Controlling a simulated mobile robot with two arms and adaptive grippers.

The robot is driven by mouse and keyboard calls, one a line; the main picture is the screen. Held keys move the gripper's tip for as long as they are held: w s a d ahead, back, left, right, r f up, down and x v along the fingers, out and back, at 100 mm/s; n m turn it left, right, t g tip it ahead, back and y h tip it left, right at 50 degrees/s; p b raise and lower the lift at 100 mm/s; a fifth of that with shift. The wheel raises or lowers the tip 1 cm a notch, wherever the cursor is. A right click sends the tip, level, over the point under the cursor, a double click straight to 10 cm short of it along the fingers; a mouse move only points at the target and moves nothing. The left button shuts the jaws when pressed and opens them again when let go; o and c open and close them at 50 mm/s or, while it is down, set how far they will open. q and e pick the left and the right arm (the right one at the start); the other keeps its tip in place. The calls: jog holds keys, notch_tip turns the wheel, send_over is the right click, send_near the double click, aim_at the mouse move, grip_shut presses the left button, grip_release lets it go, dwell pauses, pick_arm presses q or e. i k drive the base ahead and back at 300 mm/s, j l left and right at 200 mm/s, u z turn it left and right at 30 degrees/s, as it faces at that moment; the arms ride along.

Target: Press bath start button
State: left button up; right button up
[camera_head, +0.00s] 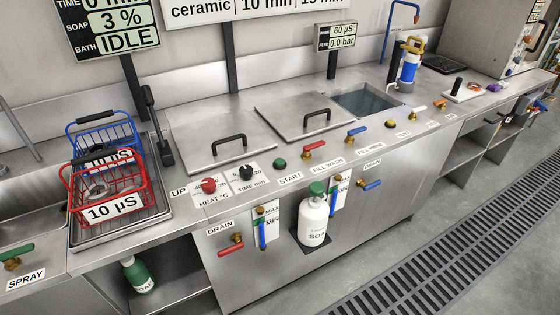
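The bath start button is a round green knob (280,163) on the front ledge of the steel bath unit. A START label (290,178) lies just in front of it. It stands between the black time dial (246,173) on the left and a red-handled valve (314,146) on the right. The hanging display (108,27) at top left reads BATH IDLE and SOAP 3 %. Neither of my grippers is in this view, and nothing covers the button.
A red heat dial (208,186) sits left of the time dial. Red and blue wire baskets (108,207) stand on a tray at left. Two steel lids (308,113) with black handles cover tanks behind the button. A white soap bottle (313,222) hangs below the ledge.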

aim_at(279, 162)
jog(key=i+l+u, duration=0.25)
jog(key=l, duration=0.35)
jog(key=i+l+u, duration=0.1)
jog(key=i+l, duration=0.2)
jog(key=i+l+u, duration=0.1)
jog(key=l, duration=0.25)
jog(key=i+l+u, duration=0.15)
jog(key=l, duration=0.2)
